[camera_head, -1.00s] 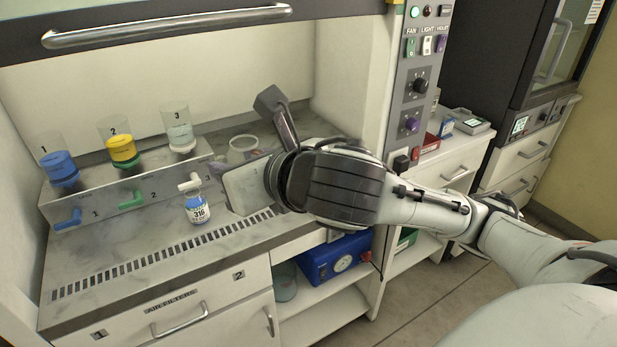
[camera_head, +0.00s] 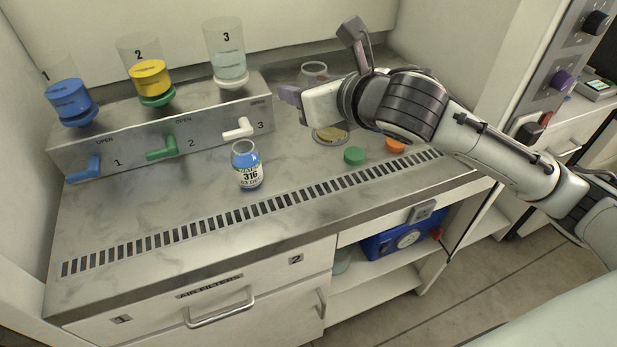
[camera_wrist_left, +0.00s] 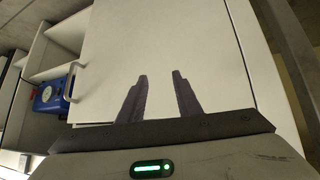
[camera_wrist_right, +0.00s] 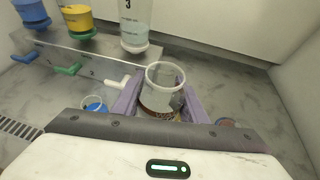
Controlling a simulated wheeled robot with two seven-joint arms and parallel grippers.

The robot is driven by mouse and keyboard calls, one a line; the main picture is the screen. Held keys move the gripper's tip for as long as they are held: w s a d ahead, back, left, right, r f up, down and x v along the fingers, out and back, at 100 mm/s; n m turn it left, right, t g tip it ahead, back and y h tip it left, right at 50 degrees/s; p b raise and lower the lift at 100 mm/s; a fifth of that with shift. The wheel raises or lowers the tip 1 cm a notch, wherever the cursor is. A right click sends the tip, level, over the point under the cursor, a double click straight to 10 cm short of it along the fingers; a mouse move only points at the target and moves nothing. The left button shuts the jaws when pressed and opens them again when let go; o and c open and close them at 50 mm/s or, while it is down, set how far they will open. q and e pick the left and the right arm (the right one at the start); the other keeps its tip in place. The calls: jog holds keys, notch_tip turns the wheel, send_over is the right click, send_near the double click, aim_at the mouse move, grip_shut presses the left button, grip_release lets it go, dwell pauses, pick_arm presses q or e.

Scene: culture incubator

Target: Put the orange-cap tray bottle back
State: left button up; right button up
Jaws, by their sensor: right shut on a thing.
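My right gripper (camera_head: 302,94) is shut on an open clear bottle. In the right wrist view the bottle (camera_wrist_right: 161,90) is between the two purple fingers, with brownish matter low inside. In the head view its rim (camera_head: 313,68) shows behind the gripper; a tan round patch below the gripper seems to be its base. I cannot tell whether it touches the bench. An orange cap (camera_head: 396,145) and a green cap (camera_head: 355,155) lie on the bench, right of the gripper. My left gripper (camera_wrist_left: 160,97) is open and empty, facing a white cabinet panel.
A blue-label bottle marked 316 (camera_head: 248,168) stands open on the bench. Behind it is the dispenser block (camera_head: 205,138) with blue, green and white taps under three numbered containers. A slotted vent strip (camera_head: 250,212) runs along the front. The front-left bench is clear.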

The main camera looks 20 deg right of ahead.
jog(key=b, duration=0.2)
send_over(301, 155)
notch_tip(301, 155, down, 8)
jog(key=shift+f, duration=0.1)
jog(key=shift+f+b, duration=0.55)
jog(key=shift+f, duration=1.75)
jog(key=o, duration=1.1)
jog(key=shift+f, duration=0.1)
jog(key=shift+s+r, duration=0.15)
jog(key=shift+r, duration=0.1)
jog(key=v, duration=0.5)
jog(key=p+v, duration=0.1)
jog(key=v, duration=0.5)
jog(key=shift+s+d, duration=0.2)
jog(key=shift+d, duration=0.05)
